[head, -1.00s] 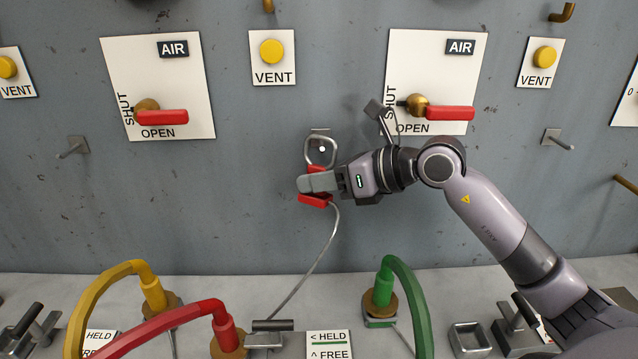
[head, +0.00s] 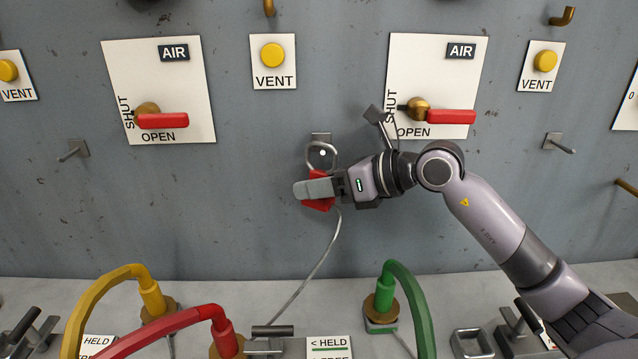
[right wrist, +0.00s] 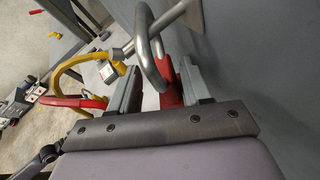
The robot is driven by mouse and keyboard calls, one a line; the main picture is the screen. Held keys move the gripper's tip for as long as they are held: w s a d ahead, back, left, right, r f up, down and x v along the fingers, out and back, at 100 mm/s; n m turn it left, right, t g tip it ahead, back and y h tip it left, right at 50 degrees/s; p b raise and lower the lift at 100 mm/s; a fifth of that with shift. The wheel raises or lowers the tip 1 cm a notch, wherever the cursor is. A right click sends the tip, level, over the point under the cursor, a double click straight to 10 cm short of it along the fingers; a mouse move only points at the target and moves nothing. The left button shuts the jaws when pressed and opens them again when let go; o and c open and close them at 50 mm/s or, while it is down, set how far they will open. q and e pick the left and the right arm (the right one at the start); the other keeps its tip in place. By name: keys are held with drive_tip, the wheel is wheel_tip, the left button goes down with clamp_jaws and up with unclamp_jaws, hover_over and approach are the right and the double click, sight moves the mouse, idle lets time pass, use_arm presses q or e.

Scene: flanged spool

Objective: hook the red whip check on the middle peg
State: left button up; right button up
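The red whip check has a red sleeve (head: 318,206) with a steel loop (head: 334,157) above it and a thin cable running down to the ledge. The middle peg (head: 322,152) sticks out from its wall plate. In the right wrist view the peg (right wrist: 180,24) passes through the loop (right wrist: 143,45). My right gripper (head: 306,189) is around the sleeve, just below the peg. In the right wrist view its fingers stand apart, with the sleeve (right wrist: 173,88) close to the right finger and a gap beside the left one. My left gripper is not in view.
Left (head: 74,151) and right (head: 560,143) pegs are bare. AIR valves with red handles (head: 162,121) and VENT buttons (head: 273,56) sit on the wall above. Yellow (head: 100,290), red (head: 170,322) and green (head: 412,300) hoses rise from the ledge below.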

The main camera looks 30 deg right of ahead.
drive_tip(key=shift+d, duration=0.1)
drive_tip(key=b+v, duration=0.2)
drive_tip(key=v, duration=0.5)
drive_tip(key=shift+s, duration=0.1)
